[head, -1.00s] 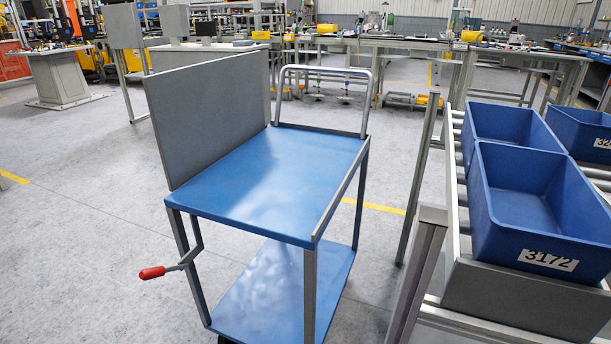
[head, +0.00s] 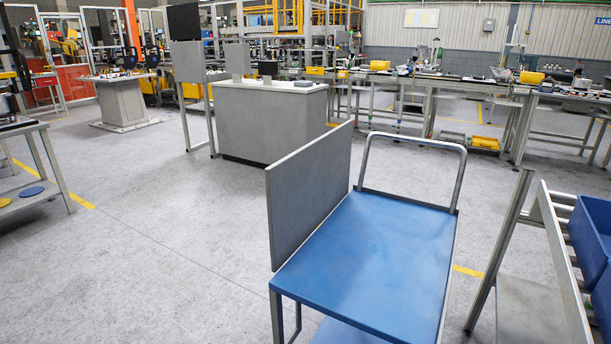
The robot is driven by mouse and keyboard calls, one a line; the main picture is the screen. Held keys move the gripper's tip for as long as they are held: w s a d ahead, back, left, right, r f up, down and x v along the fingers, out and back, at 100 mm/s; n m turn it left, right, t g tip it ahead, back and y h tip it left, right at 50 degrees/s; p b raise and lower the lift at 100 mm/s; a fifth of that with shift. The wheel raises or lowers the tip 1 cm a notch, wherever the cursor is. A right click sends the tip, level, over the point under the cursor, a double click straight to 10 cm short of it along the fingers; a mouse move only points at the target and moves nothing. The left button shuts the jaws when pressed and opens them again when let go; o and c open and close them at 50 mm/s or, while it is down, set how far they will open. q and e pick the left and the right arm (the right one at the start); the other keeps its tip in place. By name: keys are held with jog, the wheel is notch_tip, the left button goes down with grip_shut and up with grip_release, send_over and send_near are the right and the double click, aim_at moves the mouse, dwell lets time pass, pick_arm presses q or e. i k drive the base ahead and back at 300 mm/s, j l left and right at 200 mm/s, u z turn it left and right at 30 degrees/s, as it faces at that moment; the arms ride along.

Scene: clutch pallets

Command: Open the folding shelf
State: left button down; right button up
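The trolley has a blue top (head: 372,262), a tubular push handle (head: 415,142) at its far end and a lower blue deck partly in view. A grey panel (head: 311,192), the folding shelf, stands upright along the left edge of the top. The red-tipped lever seen earlier below the shelf side is now outside the picture. Neither of my grippers is in view.
A roller rack (head: 560,262) with blue bins (head: 594,240) stands close to the trolley's right. Wide open floor (head: 170,250) lies to its left. A grey cabinet (head: 270,125) stands behind, and a workbench (head: 30,190) is at far left.

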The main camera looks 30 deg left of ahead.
aim_at(303, 187)
jog(key=j+z, duration=0.15)
jog(key=j, duration=0.9)
jog(key=j+z, duration=0.2)
jog(key=j, duration=0.85)
jog(key=k+j+z, duration=0.15)
jog(key=j, duration=0.9)
